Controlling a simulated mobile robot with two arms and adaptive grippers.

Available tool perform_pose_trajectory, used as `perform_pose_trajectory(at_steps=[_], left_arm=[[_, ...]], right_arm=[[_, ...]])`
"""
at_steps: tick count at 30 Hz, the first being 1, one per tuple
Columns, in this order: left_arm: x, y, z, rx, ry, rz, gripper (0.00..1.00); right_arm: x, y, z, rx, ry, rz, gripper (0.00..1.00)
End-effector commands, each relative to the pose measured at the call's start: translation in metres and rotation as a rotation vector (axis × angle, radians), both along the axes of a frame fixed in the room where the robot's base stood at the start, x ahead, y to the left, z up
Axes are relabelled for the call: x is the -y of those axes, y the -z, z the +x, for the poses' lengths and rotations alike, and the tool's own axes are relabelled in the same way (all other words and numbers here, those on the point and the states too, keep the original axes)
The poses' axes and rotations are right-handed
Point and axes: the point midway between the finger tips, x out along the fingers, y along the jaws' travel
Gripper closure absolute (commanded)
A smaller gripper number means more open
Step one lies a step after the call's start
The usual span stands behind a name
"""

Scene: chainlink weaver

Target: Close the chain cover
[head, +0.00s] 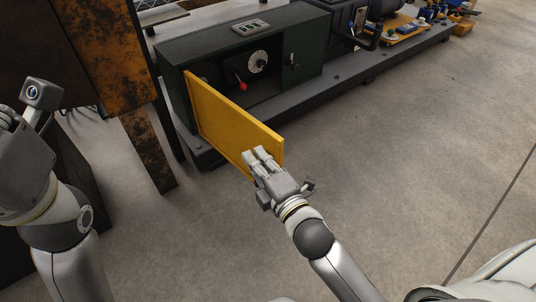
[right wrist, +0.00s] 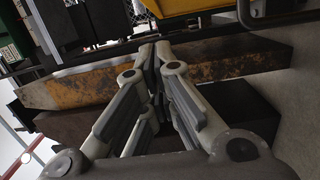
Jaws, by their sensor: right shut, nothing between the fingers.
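The chain cover (head: 232,125) is a yellow panel. It stands open, swung out from the front of a dark green machine housing (head: 290,45); its left edge is at the housing. A yellow piece at the top of the right wrist view (right wrist: 175,8) looks like part of it. My right gripper (head: 259,156) is shut and empty at the cover's free, near edge. Its closed fingers also show in the right wrist view (right wrist: 154,62). Whether they touch the cover is not clear. My left arm is at the left edge, and its fingers cannot be made out.
Inside the open housing are a red-knobbed lever (head: 241,86) and a round dial (head: 257,62). A rusty yellow-brown post (head: 148,150) stands left of the housing. The machine sits on a long dark base (head: 375,72). The concrete floor (head: 430,150) on the right is clear.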

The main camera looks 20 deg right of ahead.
Motion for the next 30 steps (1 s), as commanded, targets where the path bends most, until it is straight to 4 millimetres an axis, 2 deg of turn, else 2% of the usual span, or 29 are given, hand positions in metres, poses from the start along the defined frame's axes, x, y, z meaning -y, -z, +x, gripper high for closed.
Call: perform_pose_trajectory(at_steps=[1, 7, 23, 30], left_arm=[[0.0, 0.002, -0.003, 0.017, -0.001, 0.0, 1.0], [0.001, -0.003, -0.01, 0.046, -0.003, 0.003, 1.0], [0.001, -0.007, -0.012, 0.055, -0.002, 0.003, 1.0], [0.001, -0.011, -0.013, 0.057, 0.0, 0.001, 1.0]], right_arm=[[0.01, 0.004, 0.003, 0.002, 0.002, -0.01, 1.0], [0.028, 0.003, 0.011, 0.0, 0.002, -0.005, 1.0], [0.033, 0.0, 0.013, -0.001, 0.001, -0.003, 1.0], [0.047, -0.001, 0.016, -0.001, -0.019, -0.008, 1.0]])
